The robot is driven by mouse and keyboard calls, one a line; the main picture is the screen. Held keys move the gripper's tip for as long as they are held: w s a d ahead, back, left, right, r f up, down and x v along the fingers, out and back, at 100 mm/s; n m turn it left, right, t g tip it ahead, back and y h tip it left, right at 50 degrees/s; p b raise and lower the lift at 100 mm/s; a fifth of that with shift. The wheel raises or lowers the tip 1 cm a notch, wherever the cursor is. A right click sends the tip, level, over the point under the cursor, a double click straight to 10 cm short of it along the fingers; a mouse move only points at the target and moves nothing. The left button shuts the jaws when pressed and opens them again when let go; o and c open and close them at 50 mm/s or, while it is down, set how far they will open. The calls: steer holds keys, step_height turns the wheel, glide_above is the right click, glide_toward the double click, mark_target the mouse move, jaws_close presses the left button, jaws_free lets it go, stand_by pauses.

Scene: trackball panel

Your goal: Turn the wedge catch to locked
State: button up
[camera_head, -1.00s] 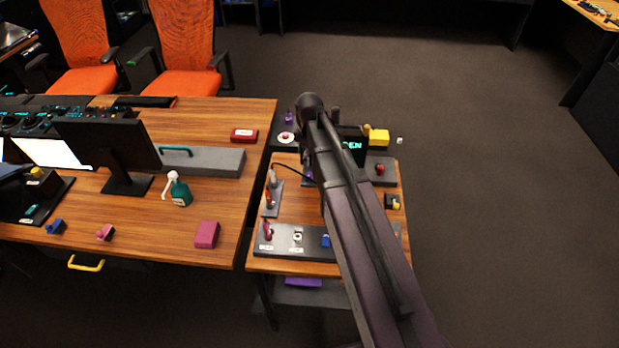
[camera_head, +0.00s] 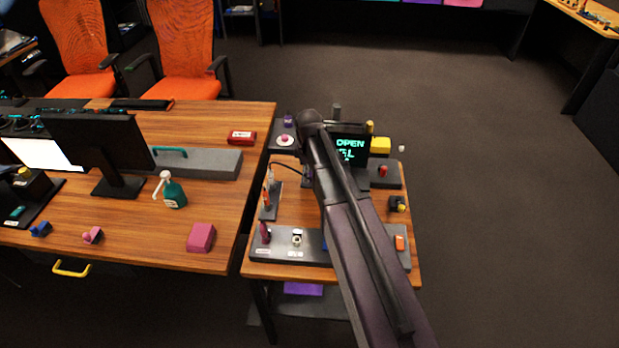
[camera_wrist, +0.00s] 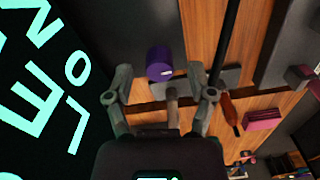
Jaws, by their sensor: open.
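In the wrist view my gripper (camera_wrist: 163,92) is open, with its fingers spread. A short grey-brown post (camera_wrist: 172,107) shows between the fingers, with clear space on both sides; I cannot tell if it is part of the wedge catch. A purple cylinder (camera_wrist: 158,64) lies just beyond the fingertips. The dark display (camera_head: 350,147) reads "OPEN" in green, with a second line partly hidden by my arm. It fills the left of the wrist view (camera_wrist: 45,85). No part is clearly recognisable as the wedge catch. In the head view my arm hides my gripper.
A red button (camera_head: 383,170) and yellow block (camera_head: 380,145) are at right. The larger desk (camera_head: 140,235) stands left. Floor at right is clear.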

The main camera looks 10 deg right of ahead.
steer(key=shift+f, duration=0.3)
jaws_close()
steer(key=shift+m, duration=0.5)
steer(key=m, duration=0.3)
steer(key=shift+m, duration=0.3)
steer(key=m, duration=0.4)
steer(key=shift+m, duration=0.3)
steer(key=m, duration=0.4)
steer(key=shift+m, duration=0.3)
steer(key=m, duration=0.4)
